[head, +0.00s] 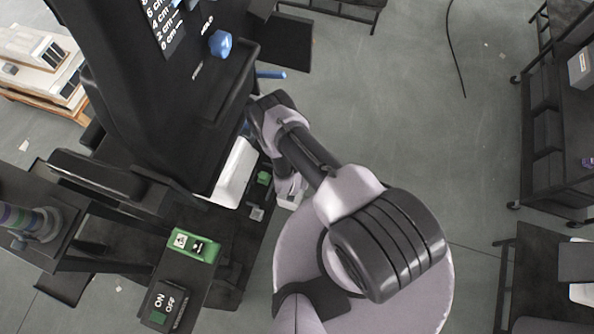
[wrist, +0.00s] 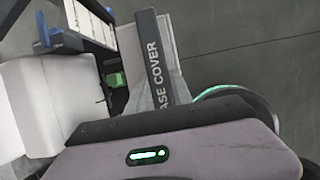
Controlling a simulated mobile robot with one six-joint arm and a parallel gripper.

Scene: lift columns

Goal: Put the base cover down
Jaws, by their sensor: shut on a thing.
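The base cover (wrist: 153,60) shows in the wrist view as a dark strip lettered "BASE COVER", with pale grey surfaces on both sides of it. It stands on edge, seen steeply from above. My gripper (head: 289,190) is shut on it, low beside the dark lift column, at the right of a white panel (head: 236,172). In the head view my arm hides most of the cover and the fingers. I cannot tell whether the cover's lower edge touches anything.
The lift column (head: 150,90) stands at the left. A small green part (head: 263,178) lies between the white panel and my gripper; a green switch box (head: 194,245) and an ON/OFF box (head: 165,306) are nearer. Open grey floor (head: 400,110) lies to the right, before dark shelves (head: 555,120).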

